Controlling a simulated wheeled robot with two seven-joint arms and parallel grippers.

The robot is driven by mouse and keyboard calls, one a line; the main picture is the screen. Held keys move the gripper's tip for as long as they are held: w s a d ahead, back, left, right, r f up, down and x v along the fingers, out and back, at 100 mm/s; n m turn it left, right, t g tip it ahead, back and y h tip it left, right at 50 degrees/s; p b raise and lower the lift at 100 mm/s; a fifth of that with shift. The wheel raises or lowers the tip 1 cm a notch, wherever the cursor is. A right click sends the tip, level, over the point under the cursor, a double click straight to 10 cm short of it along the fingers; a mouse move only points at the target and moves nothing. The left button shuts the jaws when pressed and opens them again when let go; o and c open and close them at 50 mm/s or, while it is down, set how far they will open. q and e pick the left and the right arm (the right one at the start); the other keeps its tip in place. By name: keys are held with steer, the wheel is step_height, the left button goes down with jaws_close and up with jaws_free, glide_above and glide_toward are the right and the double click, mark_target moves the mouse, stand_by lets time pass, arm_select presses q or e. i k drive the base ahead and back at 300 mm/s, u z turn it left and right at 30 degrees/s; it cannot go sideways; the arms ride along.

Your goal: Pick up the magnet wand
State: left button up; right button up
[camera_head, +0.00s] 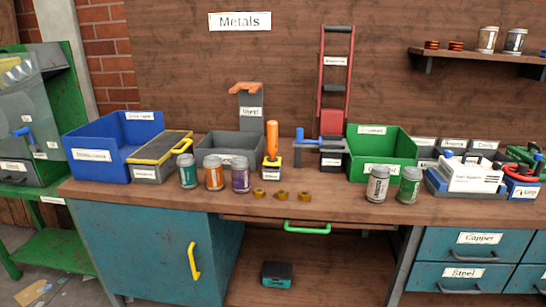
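An upright tool with an orange handle and a dark and yellow labelled base (271,152) stands on the workbench near the middle. It may be the magnet wand, but its label is too small to read. A grey device with a blue handle (319,142) stands just right of it. Neither of my grippers is in view, and nothing touches the orange-handled tool.
Several jars, including a purple-labelled one (240,174), stand left of the tool. Small brass-coloured pieces (282,195) lie in front. A grey bin (213,142) is behind left, a green bin (400,146) to the right. The front bench strip (330,210) is clear.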

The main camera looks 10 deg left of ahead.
mark_target(272, 125)
steer(key=u, duration=1.7)
steer(key=i, duration=1.7)
steer(key=z, duration=2.75)
